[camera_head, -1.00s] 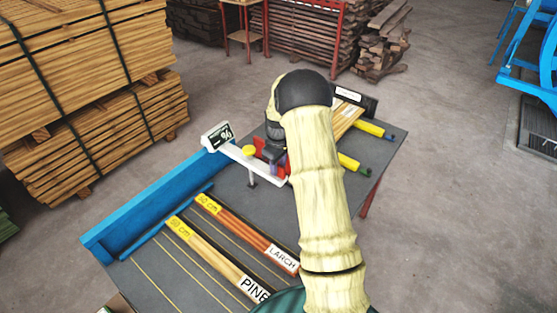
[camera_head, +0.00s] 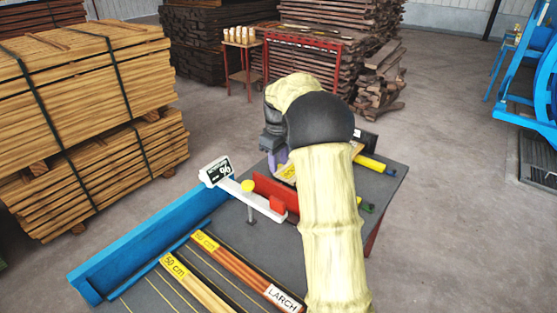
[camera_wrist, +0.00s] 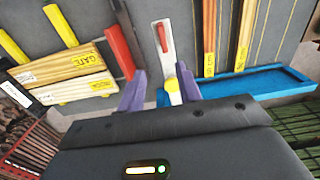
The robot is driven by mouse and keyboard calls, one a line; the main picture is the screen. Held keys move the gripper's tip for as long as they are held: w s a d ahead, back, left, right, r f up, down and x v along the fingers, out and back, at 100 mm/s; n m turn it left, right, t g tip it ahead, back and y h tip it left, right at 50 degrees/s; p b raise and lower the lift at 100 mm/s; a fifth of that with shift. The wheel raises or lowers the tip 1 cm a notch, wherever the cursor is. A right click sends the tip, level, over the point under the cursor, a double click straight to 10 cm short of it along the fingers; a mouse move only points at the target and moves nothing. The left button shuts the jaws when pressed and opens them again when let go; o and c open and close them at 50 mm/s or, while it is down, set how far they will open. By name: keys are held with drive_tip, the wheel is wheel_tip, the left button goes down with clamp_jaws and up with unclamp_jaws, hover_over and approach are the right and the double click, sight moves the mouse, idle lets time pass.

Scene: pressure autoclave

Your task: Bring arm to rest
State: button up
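My arm, cream with a black joint, stretches out over the grey table in the head view. My gripper (camera_head: 276,160) is near the table's middle, partly hidden behind the wrist. In the wrist view my gripper (camera_wrist: 161,90) has its two purple fingers apart with nothing held between them. The white bar of the meter (camera_wrist: 169,62), with a red tip and yellow knob, shows beyond the gap, apparently below the fingers. In the head view this meter (camera_head: 240,190) has a "%" display at its left end.
Labelled wood strips (camera_head: 235,265) lie at the table's front beside a long blue trough (camera_head: 150,245). A red plate (camera_head: 274,190) stands by the meter. Boards (camera_wrist: 62,68) and yellow-handled tools (camera_wrist: 60,26) lie on the other side.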

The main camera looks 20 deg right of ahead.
drive_tip(key=shift+r, duration=0.6)
drive_tip(key=s+a+f+m+t, duration=0.1)
drive_tip(key=s+a, duration=0.3)
drive_tip(key=s, duration=0.4)
drive_tip(key=s+a+f+m, duration=0.3)
drive_tip(key=s+a, duration=0.1)
drive_tip(key=s, duration=0.5)
drive_tip(key=s+a+f+m+t, duration=0.1)
drive_tip(key=s+a+f, duration=0.2)
drive_tip(key=s, duration=0.6)
drive_tip(key=shift+a+m+t, duration=0.3)
drive_tip(key=shift+a+m, duration=0.1)
drive_tip(key=shift+a, duration=0.4)
